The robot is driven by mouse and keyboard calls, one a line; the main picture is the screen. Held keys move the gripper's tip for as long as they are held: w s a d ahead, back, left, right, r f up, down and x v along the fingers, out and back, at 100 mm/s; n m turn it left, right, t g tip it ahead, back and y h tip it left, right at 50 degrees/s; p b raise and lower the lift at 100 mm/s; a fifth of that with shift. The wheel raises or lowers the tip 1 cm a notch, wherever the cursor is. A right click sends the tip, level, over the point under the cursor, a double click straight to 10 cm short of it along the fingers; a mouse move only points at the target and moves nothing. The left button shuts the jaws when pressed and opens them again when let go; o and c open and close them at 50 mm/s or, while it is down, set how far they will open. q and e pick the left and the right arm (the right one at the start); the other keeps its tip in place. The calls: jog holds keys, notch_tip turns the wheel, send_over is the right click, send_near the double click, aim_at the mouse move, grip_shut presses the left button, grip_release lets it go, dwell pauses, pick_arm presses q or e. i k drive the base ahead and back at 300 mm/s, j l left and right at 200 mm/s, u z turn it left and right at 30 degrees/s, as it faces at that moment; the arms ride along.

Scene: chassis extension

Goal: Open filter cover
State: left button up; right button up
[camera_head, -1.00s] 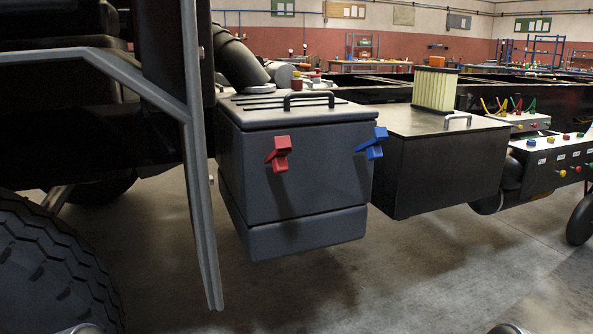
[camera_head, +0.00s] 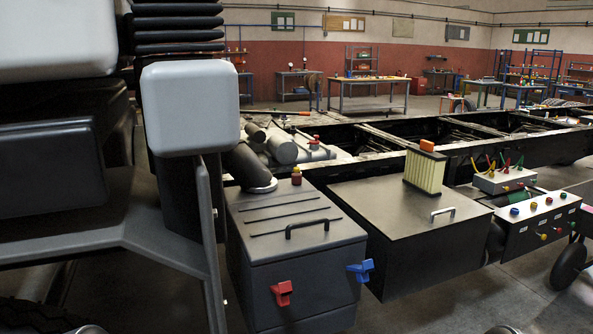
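The filter housing is a dark grey box (camera_head: 301,279) in the lower middle. Its slotted cover (camera_head: 262,219) lies flat and looks closed, with a black handle (camera_head: 313,227) near the front edge. A red latch (camera_head: 282,293) and a blue latch (camera_head: 361,271) sit on the box's sides below the lid. A cream pleated filter (camera_head: 424,173) with an orange top stands on the wider dark box to the right. Neither of my grippers shows; only small grey rounded parts, possibly my arms, show at the bottom edge.
The wide box's lid (camera_head: 380,208) has a light metal handle (camera_head: 442,214). A control panel (camera_head: 540,217) with coloured buttons stands at the right. A grey-white block (camera_head: 190,109) and bent frame bar fill the left. A black duct meets the cover's back. Tables stand far behind.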

aim_at(271, 230)
jog(key=u, duration=0.4)
jog(key=i+l+u, duration=0.15)
jog(key=l+u, duration=0.15)
jog(key=l, duration=0.2)
jog(key=i+l+u, duration=0.25)
jog(key=l, duration=0.25)
jog(key=l+u, duration=0.3)
jog(key=l, duration=1.75)
jog(key=i+u, duration=0.05)
jog(key=i, duration=0.05)
